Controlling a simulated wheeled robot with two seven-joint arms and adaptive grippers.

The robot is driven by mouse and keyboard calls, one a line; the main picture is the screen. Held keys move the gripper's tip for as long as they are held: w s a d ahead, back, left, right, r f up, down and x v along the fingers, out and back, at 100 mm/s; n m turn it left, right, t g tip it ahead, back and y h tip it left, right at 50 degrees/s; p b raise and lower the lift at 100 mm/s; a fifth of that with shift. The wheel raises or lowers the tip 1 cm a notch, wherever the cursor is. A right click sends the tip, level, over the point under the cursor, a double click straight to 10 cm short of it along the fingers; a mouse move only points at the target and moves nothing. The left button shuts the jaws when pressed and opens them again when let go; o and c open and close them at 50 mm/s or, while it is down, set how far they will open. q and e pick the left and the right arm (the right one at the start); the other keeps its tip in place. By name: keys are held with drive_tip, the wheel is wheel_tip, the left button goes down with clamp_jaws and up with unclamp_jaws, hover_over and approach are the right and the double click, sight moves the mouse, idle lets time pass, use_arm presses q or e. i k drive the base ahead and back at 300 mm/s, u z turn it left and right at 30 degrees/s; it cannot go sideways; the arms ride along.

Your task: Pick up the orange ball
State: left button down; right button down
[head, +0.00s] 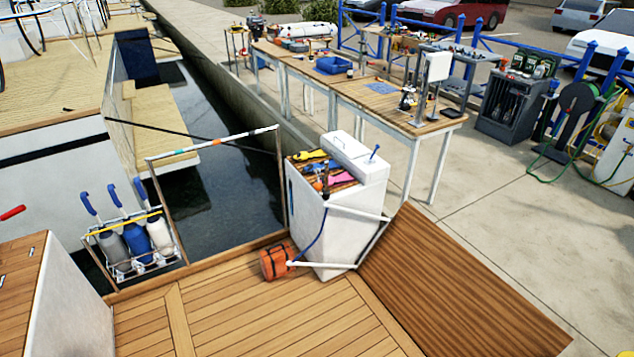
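No clearly round orange ball can be made out in the head view. The one large orange thing is a rounded, barrel-like item (274,262) with dark bands. It sits on the wooden deck against the lower left side of a white cabinet (318,240). I cannot tell whether it is the ball. Neither of my grippers is in view.
Small coloured tools (318,166) lie on the cabinet's slatted top. A white rail and blue line run beside it. A rack (133,242) holds bottle-like fenders at left. A wooden ramp (460,285) is at right. Workbenches (385,105) stand behind. The front deck (250,320) is clear.

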sight(318, 185)
drive_tip(key=u, duration=0.05)
drive_tip(key=i, duration=1.2)
drive_tip(key=u, duration=0.25)
